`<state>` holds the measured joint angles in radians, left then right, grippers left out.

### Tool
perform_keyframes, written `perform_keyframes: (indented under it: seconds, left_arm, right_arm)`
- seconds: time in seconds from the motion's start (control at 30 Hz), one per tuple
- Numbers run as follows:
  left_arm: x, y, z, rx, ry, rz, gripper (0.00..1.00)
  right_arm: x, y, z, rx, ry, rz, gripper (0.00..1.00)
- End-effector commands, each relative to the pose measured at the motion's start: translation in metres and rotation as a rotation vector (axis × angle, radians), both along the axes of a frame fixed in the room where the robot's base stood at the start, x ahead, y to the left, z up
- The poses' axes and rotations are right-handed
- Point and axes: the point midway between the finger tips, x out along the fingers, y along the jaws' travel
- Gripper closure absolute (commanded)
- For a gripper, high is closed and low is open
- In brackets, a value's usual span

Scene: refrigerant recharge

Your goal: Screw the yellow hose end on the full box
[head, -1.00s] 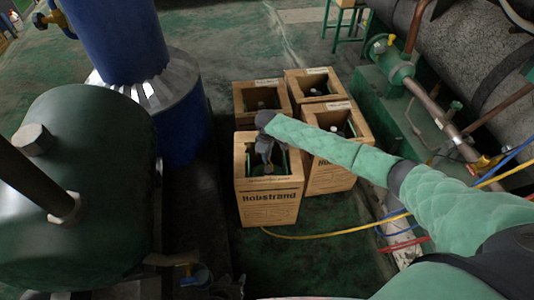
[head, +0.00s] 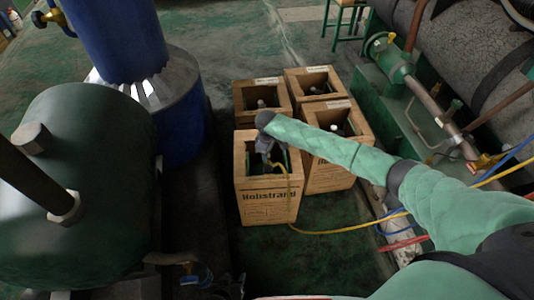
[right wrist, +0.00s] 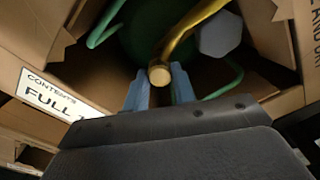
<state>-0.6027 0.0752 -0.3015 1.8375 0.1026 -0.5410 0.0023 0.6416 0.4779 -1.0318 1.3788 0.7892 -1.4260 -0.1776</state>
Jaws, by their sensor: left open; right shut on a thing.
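My right gripper (head: 266,158) is at the opening of the front-left box (head: 268,205). In the right wrist view its blue fingers (right wrist: 159,90) are shut on the yellow hose end (right wrist: 159,75). Below the fingers lies a green cylinder (right wrist: 150,35) with a grey faceted knob (right wrist: 219,36), beside the hose. The hose end looks apart from the knob; contact below it is hidden. A label reading "CONTENTS FULL" (right wrist: 52,98) is on a box rim. My left gripper (head: 212,282) is open, low and dark at the bottom edge.
Three more open boxes stand close by: back left (head: 277,84), back right (head: 322,71) and right (head: 330,180). A large green tank (head: 90,170) and a blue column (head: 120,40) stand left. Pipework (head: 440,105) is at right.

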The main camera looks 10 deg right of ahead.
Motion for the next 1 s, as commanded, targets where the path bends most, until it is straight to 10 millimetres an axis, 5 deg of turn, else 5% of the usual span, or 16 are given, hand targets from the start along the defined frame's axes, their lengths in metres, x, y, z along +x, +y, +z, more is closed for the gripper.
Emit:
perform_keyframes:
  seconds: [1.0]
  left_arm:
    - [-0.001,0.000,-0.004,0.001,0.003,-0.001,0.52]
  right_arm:
    - [0.000,0.000,-0.013,0.000,0.000,0.000,0.96]
